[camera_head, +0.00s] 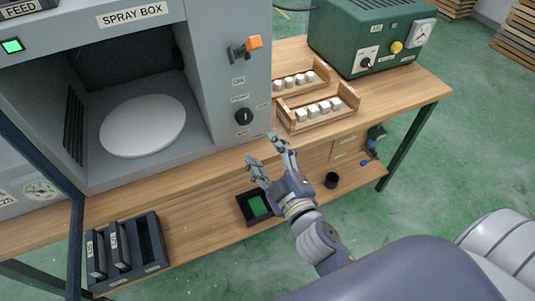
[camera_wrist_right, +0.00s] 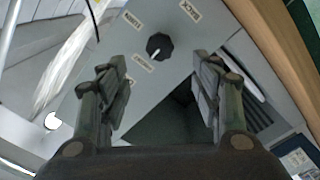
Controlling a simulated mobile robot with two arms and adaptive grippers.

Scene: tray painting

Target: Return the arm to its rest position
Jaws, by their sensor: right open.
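My right gripper (camera_head: 270,158) is in the head view, in front of the bench edge and below the spray box's right side panel. Its two fingers are spread apart with nothing between them. The right wrist view also shows the open gripper (camera_wrist_right: 160,100), with the panel's black knob (camera_wrist_right: 159,46) beyond the fingers. The spray box (camera_head: 232,90) stands on the bench with its opening showing a round white disc (camera_head: 143,125) inside. An orange-tipped lever (camera_head: 254,43) and a black knob (camera_head: 244,117) sit on its side panel. My left gripper is not in view.
Two wooden racks (camera_head: 322,123) with white pieces stand on the bench (camera_head: 405,92), right of the spray box. A green box (camera_head: 350,38) with dials is behind them. Below are a black tray with a green piece (camera_head: 257,206), a black cup (camera_head: 331,180) and a dark slotted holder (camera_head: 150,255).

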